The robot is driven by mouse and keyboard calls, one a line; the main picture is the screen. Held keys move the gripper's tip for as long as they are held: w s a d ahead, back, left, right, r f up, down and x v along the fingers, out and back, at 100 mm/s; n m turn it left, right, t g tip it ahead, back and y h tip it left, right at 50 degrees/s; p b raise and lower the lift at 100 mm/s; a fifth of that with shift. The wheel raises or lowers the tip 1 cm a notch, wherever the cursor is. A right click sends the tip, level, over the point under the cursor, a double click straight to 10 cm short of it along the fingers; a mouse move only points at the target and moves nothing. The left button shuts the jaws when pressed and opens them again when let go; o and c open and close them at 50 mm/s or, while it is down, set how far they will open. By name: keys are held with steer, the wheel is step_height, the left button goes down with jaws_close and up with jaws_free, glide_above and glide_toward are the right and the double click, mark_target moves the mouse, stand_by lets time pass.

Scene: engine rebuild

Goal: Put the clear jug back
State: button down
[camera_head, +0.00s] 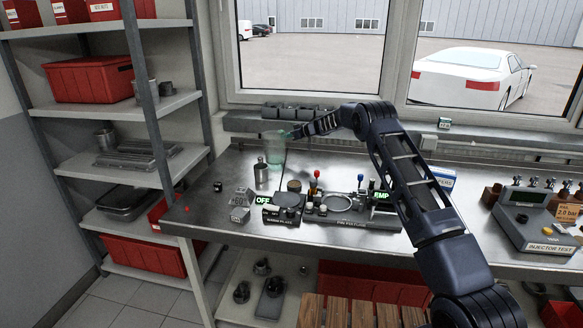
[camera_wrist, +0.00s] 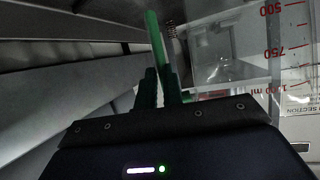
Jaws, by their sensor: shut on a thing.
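The clear jug (camera_head: 275,150) is at the back left of the steel workbench, looking greenish and upright in the head view. My gripper (camera_head: 290,134) reaches it from the right, near its upper right side. In the wrist view my gripper (camera_wrist: 163,55) has its green fingers close together at the left edge of the clear jug (camera_wrist: 240,40), which shows red volume marks. The gripper is shut on the jug; the exact part gripped is hard to make out. I cannot tell whether the jug's base touches the bench.
A grey metal bottle (camera_head: 261,174) stands just in front of the jug. A warm plate (camera_head: 280,212) and pin fixture (camera_head: 350,222) lie further forward. Small grey boxes (camera_head: 290,111) line the window ledge behind. A shelf rack (camera_head: 150,100) stands to the left. An injector tester (camera_head: 540,235) is far right.

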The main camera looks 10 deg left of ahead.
steer(key=d+r+m+t, duration=0.1)
steer(key=d+r, duration=0.5)
steer(key=d, duration=0.5)
steer(key=s+d+r+t+h, duration=0.1)
steer(key=d+r, duration=0.5)
steer(key=d, duration=0.5)
steer(key=d+r+m, duration=0.1)
steer(key=d+r, duration=0.5)
steer(key=d, duration=0.6)
step_height(320, 180, down, 19)
steer(key=shift+a, duration=0.25)
steer(key=shift+s+f, duration=0.1)
steer(key=shift+f, duration=0.15)
steer(key=c, duration=1.5)
jaws_free()
steer(key=shift+c, duration=0.2)
